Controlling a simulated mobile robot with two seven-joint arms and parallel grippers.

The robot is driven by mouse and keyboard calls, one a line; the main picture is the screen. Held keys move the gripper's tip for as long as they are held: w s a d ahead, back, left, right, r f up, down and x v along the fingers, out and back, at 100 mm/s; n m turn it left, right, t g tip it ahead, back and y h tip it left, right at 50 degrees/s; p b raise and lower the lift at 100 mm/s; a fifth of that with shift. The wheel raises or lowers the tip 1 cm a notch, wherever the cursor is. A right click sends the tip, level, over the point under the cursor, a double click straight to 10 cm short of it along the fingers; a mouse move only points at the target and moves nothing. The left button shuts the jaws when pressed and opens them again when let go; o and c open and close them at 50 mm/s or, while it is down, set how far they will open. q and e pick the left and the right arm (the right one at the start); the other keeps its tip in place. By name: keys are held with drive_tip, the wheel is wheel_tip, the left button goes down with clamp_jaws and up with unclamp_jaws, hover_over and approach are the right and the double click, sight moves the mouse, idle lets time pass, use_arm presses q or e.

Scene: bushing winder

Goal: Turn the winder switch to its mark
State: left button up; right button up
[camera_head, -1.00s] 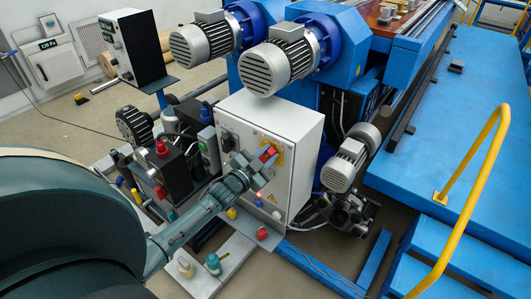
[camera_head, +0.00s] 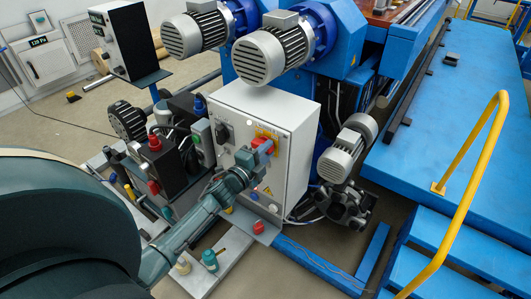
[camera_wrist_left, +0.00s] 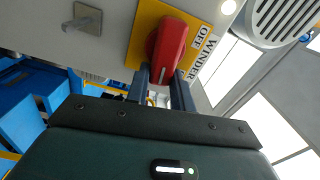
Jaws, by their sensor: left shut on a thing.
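The winder switch is a red rotary handle on a yellow plate on the front of a white control box (camera_head: 293,170). In the left wrist view the red switch (camera_wrist_left: 168,47) fills the space between my left gripper's fingers (camera_wrist_left: 162,78), with the yellow plate (camera_wrist_left: 148,22) behind it and a label reading "WINDER OFF" beside it. In the head view my left gripper (camera_head: 254,155) reaches the red switch (camera_head: 264,146) from the lower left and is shut on it. The mark cannot be made out. My right gripper is not in view.
A dark rotary knob (camera_head: 222,133) sits left of the switch on the same box. A dark box with red buttons (camera_head: 172,170) stands to the left. Grey motors (camera_head: 270,55) hang above. A yellow rail (camera_head: 470,190) stands on blue steps at the right.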

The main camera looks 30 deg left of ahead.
use_arm(q)
drive_tip(key=shift+f+m, duration=0.2)
drive_tip(key=shift+m, duration=0.4)
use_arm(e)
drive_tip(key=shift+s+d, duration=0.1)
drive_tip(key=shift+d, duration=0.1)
use_arm(q)
drive_tip(key=shift+m+b, duration=0.3)
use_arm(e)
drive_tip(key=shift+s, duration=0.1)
use_arm(q)
drive_tip(key=o, duration=1)
drive_tip(key=shift+s, duration=0.1)
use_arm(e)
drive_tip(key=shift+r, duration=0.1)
use_arm(q)
drive_tip(key=s, duration=0.8)
drive_tip(key=s+a, duration=0.1)
drive_tip(key=s, duration=0.4)
drive_tip(key=shift+p, duration=0.35)
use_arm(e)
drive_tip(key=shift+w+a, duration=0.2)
